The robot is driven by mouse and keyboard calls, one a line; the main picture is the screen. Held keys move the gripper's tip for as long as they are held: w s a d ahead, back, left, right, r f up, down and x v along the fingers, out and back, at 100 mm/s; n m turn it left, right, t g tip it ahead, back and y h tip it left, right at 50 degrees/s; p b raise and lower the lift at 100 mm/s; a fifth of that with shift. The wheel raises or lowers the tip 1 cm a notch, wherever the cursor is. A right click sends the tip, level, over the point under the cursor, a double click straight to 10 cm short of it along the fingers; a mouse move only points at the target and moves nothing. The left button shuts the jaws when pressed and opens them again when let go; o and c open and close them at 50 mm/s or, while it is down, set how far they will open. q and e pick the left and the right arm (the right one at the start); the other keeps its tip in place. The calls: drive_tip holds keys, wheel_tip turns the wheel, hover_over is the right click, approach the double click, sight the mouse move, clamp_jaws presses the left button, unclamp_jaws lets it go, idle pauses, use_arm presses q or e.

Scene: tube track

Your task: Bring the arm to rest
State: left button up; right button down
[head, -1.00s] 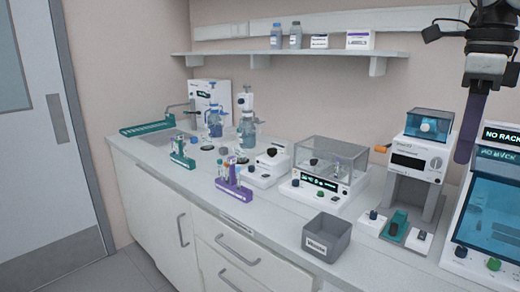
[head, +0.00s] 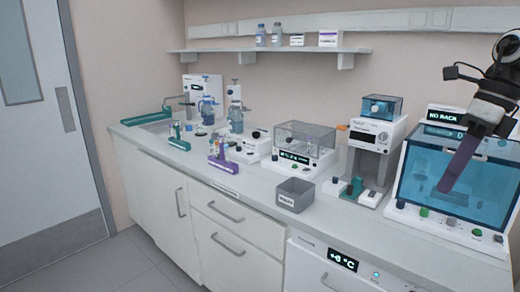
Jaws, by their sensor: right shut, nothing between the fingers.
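My right gripper (head: 447,186) shows at the right of the head view. Its long purple fingers are shut with nothing between them, and they point down and to the left. It hangs in front of the blue-windowed machine (head: 420,180) marked "NO RACK" and hides part of its window. I cannot tell how far the fingertips are from the window. My left gripper is not in view.
The white counter (head: 345,213) holds a grey bin (head: 295,195), a clear-lidded device (head: 303,145), a tall white device (head: 376,145), a purple tube rack (head: 222,164) and a green rack (head: 179,143). A shelf (head: 265,50) runs above. Open floor (head: 150,262) lies at the lower left.

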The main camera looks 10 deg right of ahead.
drive_tip(key=s+a+f+m+t+y, duration=0.15)
drive_tip(key=f+m+t, duration=0.25)
drive_tip(key=f+m, duration=0.55)
drive_tip(key=s+f+m+t+p, duration=0.1)
drive_tip(key=s+f+m+t, duration=0.3)
drive_tip(key=f, duration=1)
drive_tip(key=f+m+t+y, duration=0.1)
drive_tip(key=f+m+t, duration=0.2)
drive_tip(key=f+m, duration=0.7)
drive_tip(key=s+a+f+m+h, duration=0.3)
drive_tip(key=s+a+f+m, duration=0.4)
drive_tip(key=a+f, duration=0.3)
drive_tip(key=s+a+f+m+g, duration=0.2)
drive_tip(key=s+a+f+m, duration=0.1)
drive_tip(key=a, duration=0.5)
drive_tip(key=s+a+f+m+g+p, duration=0.1)
drive_tip(key=s+a+f+m, duration=0.1)
drive_tip(key=a+m, duration=0.4)
drive_tip(key=s+a, duration=0.1)
drive_tip(key=a, duration=0.2)
drive_tip(key=shift+s+f+g, duration=0.4)
drive_tip(key=shift+d, duration=0.1)
